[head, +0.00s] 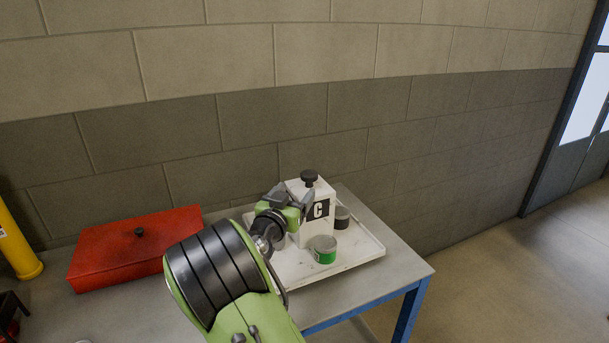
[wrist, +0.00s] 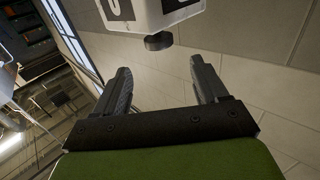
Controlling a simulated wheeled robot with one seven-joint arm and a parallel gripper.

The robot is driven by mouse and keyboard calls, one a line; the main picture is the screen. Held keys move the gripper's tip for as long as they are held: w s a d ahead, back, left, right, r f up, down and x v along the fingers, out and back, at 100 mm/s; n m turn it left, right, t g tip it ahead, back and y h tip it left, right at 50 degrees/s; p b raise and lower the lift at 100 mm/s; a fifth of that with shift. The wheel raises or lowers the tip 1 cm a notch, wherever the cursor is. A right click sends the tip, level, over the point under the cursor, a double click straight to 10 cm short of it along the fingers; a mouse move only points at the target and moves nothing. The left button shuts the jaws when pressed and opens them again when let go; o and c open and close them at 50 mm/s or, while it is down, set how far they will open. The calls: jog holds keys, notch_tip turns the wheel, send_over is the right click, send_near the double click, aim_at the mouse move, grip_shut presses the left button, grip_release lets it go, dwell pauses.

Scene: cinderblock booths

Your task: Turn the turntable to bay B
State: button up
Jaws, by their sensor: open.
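A white block (head: 318,228) stands upright in a shallow white tray (head: 289,274). Its face towards the head camera bears the letter C on a black plate. A black knob (head: 309,177) sits on its top. No letter B can be read, and the block's other faces are hidden or cut off. My gripper (head: 289,198) is beside the upper left of the block in the head view. In the wrist view my gripper (wrist: 160,68) is open and empty, with the knob (wrist: 158,42) just beyond and between the fingertips, apart from both.
A green-banded can (head: 322,250) and a dark can (head: 342,217) stand by the block. A red box with a black knob (head: 130,250) lies left on the grey table (head: 408,267). A block wall (head: 250,130) rises behind. A yellow post (head: 16,245) stands far left.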

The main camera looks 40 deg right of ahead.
aim_at(309, 173)
jog(key=p+x, duration=0.1)
jog(key=x, duration=0.9)
jog(key=shift+w+d, duration=0.15)
jog(key=shift+d, duration=0.25)
jog(key=shift+r, duration=0.1)
grip_shut()
